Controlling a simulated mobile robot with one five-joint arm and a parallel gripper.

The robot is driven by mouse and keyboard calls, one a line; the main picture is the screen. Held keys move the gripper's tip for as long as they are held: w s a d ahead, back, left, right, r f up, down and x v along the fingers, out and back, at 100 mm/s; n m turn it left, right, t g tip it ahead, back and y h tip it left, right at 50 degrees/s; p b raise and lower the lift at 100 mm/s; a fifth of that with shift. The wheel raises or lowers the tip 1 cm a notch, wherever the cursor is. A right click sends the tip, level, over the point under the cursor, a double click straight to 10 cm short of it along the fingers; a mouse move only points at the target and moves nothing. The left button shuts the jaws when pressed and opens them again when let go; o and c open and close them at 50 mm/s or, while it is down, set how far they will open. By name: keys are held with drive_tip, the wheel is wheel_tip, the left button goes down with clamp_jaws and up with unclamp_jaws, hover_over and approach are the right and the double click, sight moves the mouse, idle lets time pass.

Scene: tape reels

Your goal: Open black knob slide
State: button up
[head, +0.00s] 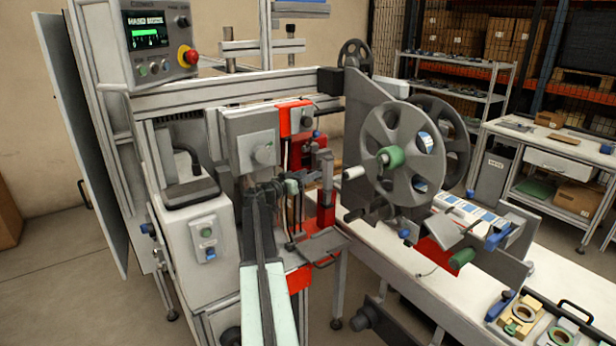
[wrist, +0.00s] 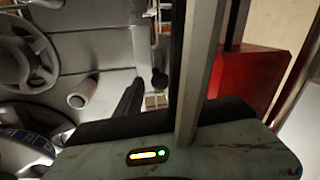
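My arm reaches up from the bottom of the head view, and my gripper (head: 268,188) is in front of the machine's red and grey slide units. In the wrist view, dark parts of my gripper (wrist: 150,105) show above a worn green-grey housing with a lit indicator. A small black knob (wrist: 159,80) shows just beyond them, apart from the gripper as far as I can see. I cannot tell for sure whether it is the slide's knob. The finger gap is unclear, and no held object shows.
A large grey reel (head: 390,150) with a green hub stands to the right. A red block (wrist: 245,80) is close on the right in the wrist view. A control box (head: 158,40) with a red button is at upper left. A white bench (head: 400,280) extends right.

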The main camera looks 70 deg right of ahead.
wheel_tip(320, 180, up, 5)
drive_tip(key=p, duration=0.5)
drive_tip(key=s+a, duration=0.3)
drive_tip(key=a, duration=0.4)
drive_tip(key=s+a, duration=0.3)
drive_tip(key=a, duration=0.4)
drive_tip(key=shift+s+a, duration=0.3)
drive_tip(key=shift+s, duration=0.05)
